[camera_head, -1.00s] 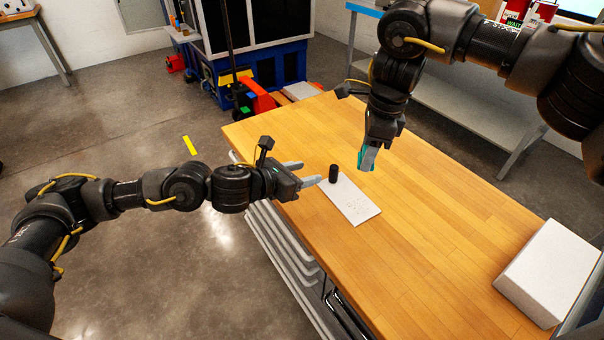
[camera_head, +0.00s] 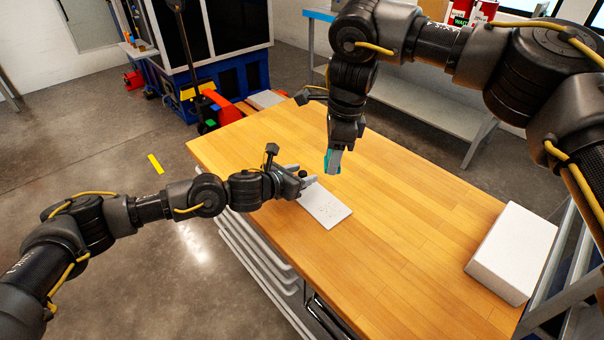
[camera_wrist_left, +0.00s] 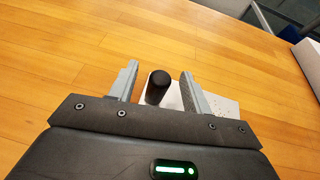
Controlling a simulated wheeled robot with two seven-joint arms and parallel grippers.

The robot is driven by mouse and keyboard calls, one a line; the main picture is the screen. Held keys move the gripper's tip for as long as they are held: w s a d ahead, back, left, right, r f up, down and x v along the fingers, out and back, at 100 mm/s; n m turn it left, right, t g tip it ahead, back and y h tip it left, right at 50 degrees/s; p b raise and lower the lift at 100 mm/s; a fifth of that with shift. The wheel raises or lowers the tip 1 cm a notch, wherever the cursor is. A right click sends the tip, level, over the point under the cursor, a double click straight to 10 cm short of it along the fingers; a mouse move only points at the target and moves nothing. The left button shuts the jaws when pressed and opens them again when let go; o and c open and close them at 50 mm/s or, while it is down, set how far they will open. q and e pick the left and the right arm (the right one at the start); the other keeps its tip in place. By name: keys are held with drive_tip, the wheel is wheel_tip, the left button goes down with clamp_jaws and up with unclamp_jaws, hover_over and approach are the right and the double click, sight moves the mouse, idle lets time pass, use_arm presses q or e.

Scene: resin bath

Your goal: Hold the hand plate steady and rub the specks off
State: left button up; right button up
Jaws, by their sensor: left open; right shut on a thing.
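The hand plate (camera_head: 327,207) is a flat pale rectangle lying on the wooden table, with small dark specks on its near right part. A short black upright handle (camera_wrist_left: 158,87) stands at its left end. My left gripper (camera_head: 304,177) is open at that end; in the left wrist view its two fingers (camera_wrist_left: 157,82) stand either side of the handle, with visible gaps. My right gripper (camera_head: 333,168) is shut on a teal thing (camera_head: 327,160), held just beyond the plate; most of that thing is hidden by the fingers.
The wooden table (camera_head: 420,215) is mostly clear around the plate. A white box (camera_head: 512,252) sits at its right end. A grey bench (camera_head: 430,115) stands behind, and a blue-framed machine (camera_head: 225,75) stands at the back left.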

use_arm(q)
drive_tip(key=shift+w+d+f, duration=0.1)
drive_tip(key=shift+w+d, duration=0.1)
drive_tip(key=shift+w, duration=0.1)
drive_tip(key=shift+c, duration=0.3)
clamp_jaws()
unclamp_jaws()
drive_tip(key=shift+c, duration=0.6)
drive_tip(key=c, duration=0.7)
